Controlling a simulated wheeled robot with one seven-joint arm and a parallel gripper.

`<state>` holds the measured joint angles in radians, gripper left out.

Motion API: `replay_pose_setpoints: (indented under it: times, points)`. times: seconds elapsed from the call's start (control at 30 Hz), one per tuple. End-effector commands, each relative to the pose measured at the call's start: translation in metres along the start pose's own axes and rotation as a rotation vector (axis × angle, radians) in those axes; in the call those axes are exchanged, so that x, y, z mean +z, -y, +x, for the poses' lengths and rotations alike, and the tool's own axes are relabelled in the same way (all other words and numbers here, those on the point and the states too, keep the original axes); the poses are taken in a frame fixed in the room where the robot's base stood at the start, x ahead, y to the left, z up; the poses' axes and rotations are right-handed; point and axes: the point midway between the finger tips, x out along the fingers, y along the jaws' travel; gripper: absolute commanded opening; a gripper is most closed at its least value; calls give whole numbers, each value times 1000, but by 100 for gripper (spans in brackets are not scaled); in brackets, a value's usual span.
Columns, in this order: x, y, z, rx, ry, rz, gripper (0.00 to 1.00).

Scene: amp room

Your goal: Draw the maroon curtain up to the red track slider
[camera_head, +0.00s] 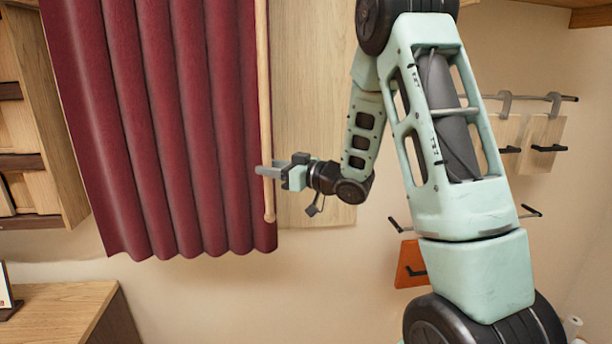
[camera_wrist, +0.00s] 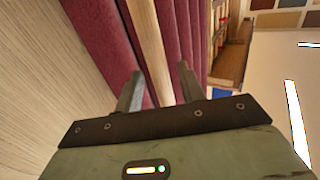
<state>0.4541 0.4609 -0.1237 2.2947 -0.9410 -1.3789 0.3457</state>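The maroon curtain (camera_head: 150,120) hangs in folds at the left of the head view and fills the upper middle of the wrist view (camera_wrist: 105,40). A pale wooden rod (camera_head: 263,90) hangs along its right edge. My gripper (camera_head: 268,171) is at the lower part of this rod, with a fingertip crossing in front of it. In the wrist view the rod (camera_wrist: 152,45) runs between my two fingers (camera_wrist: 158,88), which stand apart with gaps beside it. My gripper looks open and not closed on the rod. The track and red slider are not in view.
A pale wood panel (camera_head: 310,80) is behind the rod and my arm. A wooden shelf unit (camera_head: 40,120) stands left of the curtain, with a wooden cabinet top (camera_head: 60,305) below. Hooks and an orange board (camera_head: 408,263) are on the wall at right. Wall below the curtain is clear.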

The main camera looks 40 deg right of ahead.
Motion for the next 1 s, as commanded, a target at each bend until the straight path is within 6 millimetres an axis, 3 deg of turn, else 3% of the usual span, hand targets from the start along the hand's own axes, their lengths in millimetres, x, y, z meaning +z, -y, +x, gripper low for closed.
replay_pose_setpoints:
  times: [0.6, 0.8, 1.0]
  points:
    - [3, 0, -135, 5, -2, -2, 39]
    - [1, 0, -155, 2, -1, -1, 39]
    - [0, 0, -159, -1, -1, 0, 39]
